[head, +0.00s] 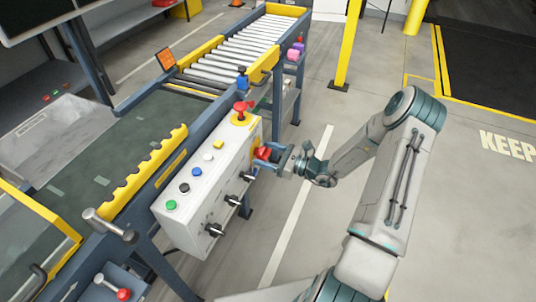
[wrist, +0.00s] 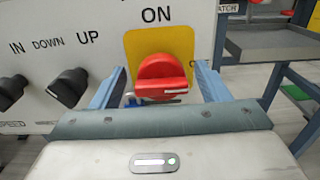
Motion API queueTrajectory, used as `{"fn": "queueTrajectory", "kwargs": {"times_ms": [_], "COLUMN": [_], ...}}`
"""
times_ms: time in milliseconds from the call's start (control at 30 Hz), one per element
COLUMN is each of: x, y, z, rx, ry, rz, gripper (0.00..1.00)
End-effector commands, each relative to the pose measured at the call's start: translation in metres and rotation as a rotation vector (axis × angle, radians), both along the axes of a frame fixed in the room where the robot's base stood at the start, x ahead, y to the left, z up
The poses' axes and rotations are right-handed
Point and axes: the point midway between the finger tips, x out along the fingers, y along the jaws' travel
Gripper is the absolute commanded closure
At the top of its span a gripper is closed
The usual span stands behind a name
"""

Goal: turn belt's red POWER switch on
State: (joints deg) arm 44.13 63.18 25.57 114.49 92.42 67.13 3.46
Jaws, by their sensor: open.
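The red POWER switch (wrist: 165,68) is a rotary knob on a yellow plate (wrist: 184,43) with the word ON above it. Its grip bar lies roughly level in the wrist view, with a white mark toward its right end. In the head view the switch (head: 262,153) is on the right end of the white control box (head: 205,185). My gripper (head: 276,161) is at the switch; in the wrist view its blue-grey fingers (wrist: 158,84) are apart, one on each side of the knob. I cannot tell whether either finger touches it.
Black knobs (wrist: 68,88) marked DOWN and UP are left of the switch. A red mushroom button (head: 241,108) and several coloured buttons are on the box top. The roller conveyor (head: 245,42) runs behind.

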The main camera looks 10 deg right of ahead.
Motion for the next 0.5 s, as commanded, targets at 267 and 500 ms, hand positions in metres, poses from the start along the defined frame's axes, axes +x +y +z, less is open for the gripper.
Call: {"fn": "queueTrajectory", "kwargs": {"times_ms": [267,500], "x": [-0.0001,-0.0005], "y": [-0.0001,-0.0016], "z": [0.0000,-0.0002], "rx": [0.000,-0.001], "ry": [0.000,-0.002], "rz": [0.000,0.001], "gripper": [0.56,0.76]}}
